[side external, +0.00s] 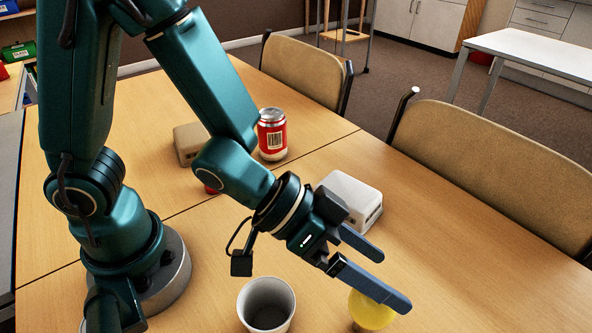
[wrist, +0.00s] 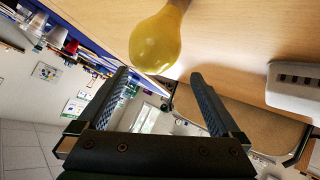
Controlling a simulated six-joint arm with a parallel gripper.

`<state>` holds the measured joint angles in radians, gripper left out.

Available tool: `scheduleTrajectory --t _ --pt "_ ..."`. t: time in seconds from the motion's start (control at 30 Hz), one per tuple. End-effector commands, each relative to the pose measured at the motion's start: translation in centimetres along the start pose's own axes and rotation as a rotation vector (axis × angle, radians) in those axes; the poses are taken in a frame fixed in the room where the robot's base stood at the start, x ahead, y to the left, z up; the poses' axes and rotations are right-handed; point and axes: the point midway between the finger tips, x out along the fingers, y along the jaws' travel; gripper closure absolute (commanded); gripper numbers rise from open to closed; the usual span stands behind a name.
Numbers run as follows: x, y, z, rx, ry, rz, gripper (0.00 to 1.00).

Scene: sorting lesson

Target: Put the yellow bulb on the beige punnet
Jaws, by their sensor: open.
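The yellow bulb (side external: 370,312) is at the bottom edge of the side view, partly hidden behind a finger of my gripper (side external: 396,280). In the wrist view the bulb (wrist: 158,45) shows its rounded glass end near the fingertips, with its narrow brownish end cut off at the top edge. My gripper (wrist: 159,78) is open, with nothing between its fingers. The beige punnet (side external: 188,145) appears to be a box-like shape standing bottom up on the table behind my arm, which partly hides it. It is well away from my gripper.
A white slotted box (side external: 345,197), like a punnet upside down, stands behind my gripper. A red can (side external: 271,140) is next to the beige punnet. A white cup (side external: 266,306) stands left of the bulb. A small red thing (side external: 209,188) is mostly hidden by my arm. Chairs line the far edge.

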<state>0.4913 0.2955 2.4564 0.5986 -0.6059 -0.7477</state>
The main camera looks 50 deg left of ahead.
Motion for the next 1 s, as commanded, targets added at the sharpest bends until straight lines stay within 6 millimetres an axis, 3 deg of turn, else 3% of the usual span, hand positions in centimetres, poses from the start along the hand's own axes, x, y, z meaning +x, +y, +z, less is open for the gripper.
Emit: scheduleTrajectory --t 0.13,0.23,0.7,1.0 --pt "0.1 0.6 2.7 -0.050 -0.074 -0.007 0.00" --pt "0.3 0.8 3.5 -0.053 -0.095 0.001 0.00" --pt "4.3 0.8 4.0 -0.051 -0.097 0.004 0.00" --pt "5.3 0.8 4.0 -0.050 -0.093 0.004 0.00"
